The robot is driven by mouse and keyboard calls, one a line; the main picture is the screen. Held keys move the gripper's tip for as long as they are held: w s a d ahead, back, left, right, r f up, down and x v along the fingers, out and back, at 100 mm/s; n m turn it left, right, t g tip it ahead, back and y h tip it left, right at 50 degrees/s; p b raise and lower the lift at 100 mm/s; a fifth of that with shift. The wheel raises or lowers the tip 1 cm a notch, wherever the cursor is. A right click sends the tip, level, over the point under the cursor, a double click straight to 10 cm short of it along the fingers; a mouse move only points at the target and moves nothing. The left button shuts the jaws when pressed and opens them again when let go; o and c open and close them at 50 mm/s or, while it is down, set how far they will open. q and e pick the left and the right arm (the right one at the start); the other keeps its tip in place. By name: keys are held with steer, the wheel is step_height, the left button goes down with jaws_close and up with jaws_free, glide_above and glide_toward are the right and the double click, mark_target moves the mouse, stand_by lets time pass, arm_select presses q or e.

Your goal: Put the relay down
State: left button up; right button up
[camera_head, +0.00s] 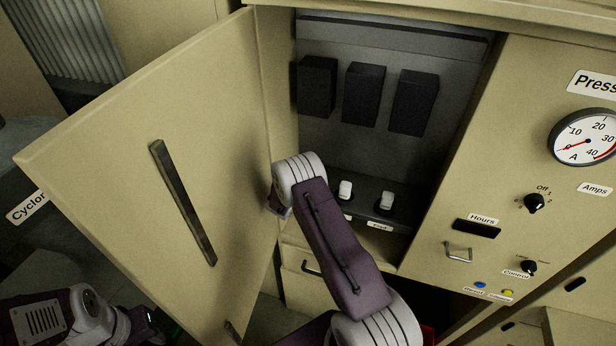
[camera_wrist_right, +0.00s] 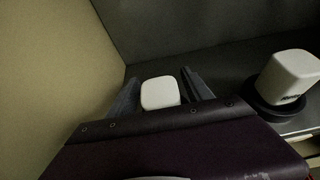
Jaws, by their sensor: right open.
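A white block-shaped relay (camera_wrist_right: 160,93) stands between the fingers of my right gripper (camera_wrist_right: 160,78) in the right wrist view. The fingers are open, one on each side of it, with gaps showing. Its lower part is hidden by the gripper body, so I cannot tell whether it sits in a socket. In the head view my right wrist covers this spot. A second white relay (camera_wrist_right: 292,76) stands in a round black base (camera_wrist_right: 265,105) to the right. The head view shows two white relays, one (camera_head: 345,190) near my wrist and one (camera_head: 386,201) farther right. My left gripper is not visible.
The open cabinet door (camera_head: 150,150) stands left of my right arm, and the cabinet's side wall (camera_wrist_right: 45,70) is close by the gripper. Three dark boxes (camera_head: 364,92) hang on the back wall. A panel with a gauge (camera_head: 586,138) and knobs is on the right.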

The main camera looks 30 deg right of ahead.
steer(key=shift+r, duration=0.25)
steer(key=shift+s+a, duration=0.25)
steer(key=shift+a, duration=0.05)
steer(key=b+v, duration=0.3)
steer(key=v, duration=0.7)
steer(key=s+a+m+g+y, duration=0.3)
steer(key=s+m+g, duration=0.6)
steer(key=s+m, duration=0.95)
steer(key=s+a+m+t+y, duration=0.1)
steer(key=s+a+m+y, duration=0.6)
steer(key=a, duration=0.3)
steer(key=shift+a+r+m+t, duration=0.3)
steer(key=shift+a+r+m, duration=0.05)
steer(key=shift+m, duration=0.1)
steer(key=shift+s+f, duration=0.1)
steer(key=shift+s, duration=0.05)
